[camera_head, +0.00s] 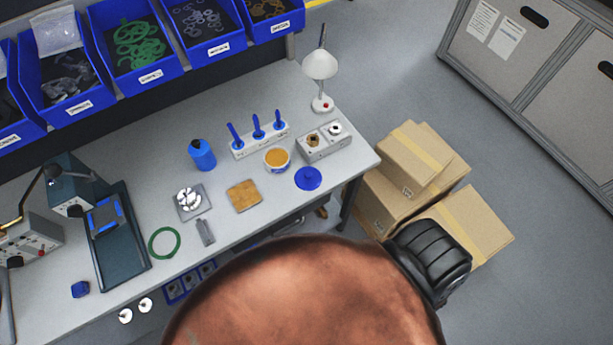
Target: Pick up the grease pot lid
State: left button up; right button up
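The grease pot lid appears to be the flat round blue disc (308,179) with a small raised middle, lying on the grey workbench (345,175) near its right front edge. The grease pot (277,160), white and blue with orange-yellow grease showing at its open top, stands just left of and behind the disc, apart from it. Neither of my grippers can be made out in the view.
A large brown rounded shape (310,295) with a black ribbed part (432,260) fills the lower middle; I cannot tell what it is. Behind the disc stand a grey block (324,148) and a white lamp (320,66). A tan square (244,196) lies left. Cardboard boxes (465,228) stand right.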

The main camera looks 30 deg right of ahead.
aim_at(305, 178)
jog(key=k, duration=1.25)
jog(key=u, duration=0.85)
jog(key=i, duration=1.4)
jog(key=z, duration=0.9)
jog(key=i, duration=0.5)
jog(key=z, duration=0.6)
